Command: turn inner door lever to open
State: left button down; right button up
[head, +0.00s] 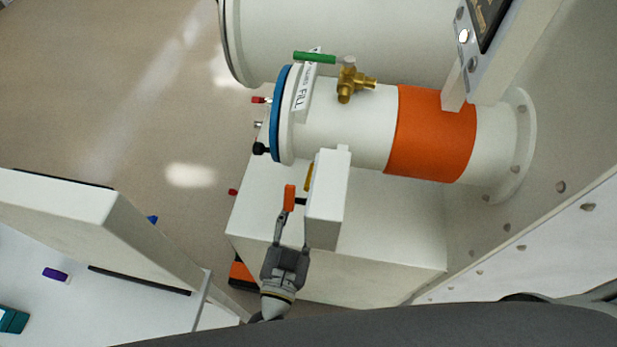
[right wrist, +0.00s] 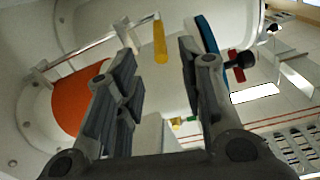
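The white chamber cylinder (head: 345,135) has a blue-rimmed round door (head: 279,115) at its left end. A white housing (head: 328,200) stands in front of it, with an upright orange lever (head: 289,197) on a short dark shaft. A yellow handle (head: 308,178) shows behind the housing; a yellow handle (right wrist: 160,42) also appears in the right wrist view, beyond the fingers. My right gripper (head: 291,220) is open just below the orange lever; contact is unclear. In the right wrist view its fingers (right wrist: 158,80) are wide apart with nothing gripped. My left gripper is not in view.
A black knob (head: 261,148) sticks out by the door. A white cabinet (head: 110,225) stands left; open floor (head: 110,110) lies beyond.

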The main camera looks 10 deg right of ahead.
aim_at(308, 184)
jog(key=p+x, duration=0.2)
jog(key=x, duration=0.4)
jog(key=shift+w+d+r, duration=0.1)
jog(key=shift+w+d, duration=0.05)
jog(key=shift+w, duration=0.15)
jog(key=shift+w+d, duration=0.25)
jog(key=shift+w, duration=0.4)
jog(key=shift+c, duration=0.2)
grip_shut()
